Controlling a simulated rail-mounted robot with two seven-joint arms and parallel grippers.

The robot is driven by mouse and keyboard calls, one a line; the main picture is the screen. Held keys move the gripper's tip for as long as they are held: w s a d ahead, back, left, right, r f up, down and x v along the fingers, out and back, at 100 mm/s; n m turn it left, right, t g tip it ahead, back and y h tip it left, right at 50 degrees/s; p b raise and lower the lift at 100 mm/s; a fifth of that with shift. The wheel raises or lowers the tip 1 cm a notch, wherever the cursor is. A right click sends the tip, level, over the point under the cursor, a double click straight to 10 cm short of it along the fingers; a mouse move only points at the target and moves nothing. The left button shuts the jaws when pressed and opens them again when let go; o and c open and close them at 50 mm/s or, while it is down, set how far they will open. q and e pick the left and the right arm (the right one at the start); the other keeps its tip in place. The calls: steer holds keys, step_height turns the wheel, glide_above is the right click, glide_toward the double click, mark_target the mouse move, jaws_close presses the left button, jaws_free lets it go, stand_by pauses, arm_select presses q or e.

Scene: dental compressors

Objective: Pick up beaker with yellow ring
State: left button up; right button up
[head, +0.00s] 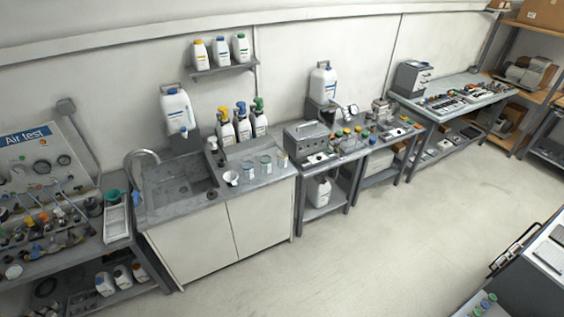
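Three small clear beakers stand in a row on the grey sink counter. The right one (282,160) shows a yellowish band near its top and appears to be the beaker with the yellow ring. The middle beaker (265,165) and the left beaker (249,169) show greenish or bluish tints, too small to tell clearly. All three look upright and slightly apart. Neither of my grippers is in view, and nothing is seen touching the beakers.
A white cup (231,178) stands left of the beakers, near the sink (180,187). Several bottles with coloured caps (243,126) stand behind. A metal box device (308,139) sits on the bench just to the right. The floor (360,235) in front is clear.

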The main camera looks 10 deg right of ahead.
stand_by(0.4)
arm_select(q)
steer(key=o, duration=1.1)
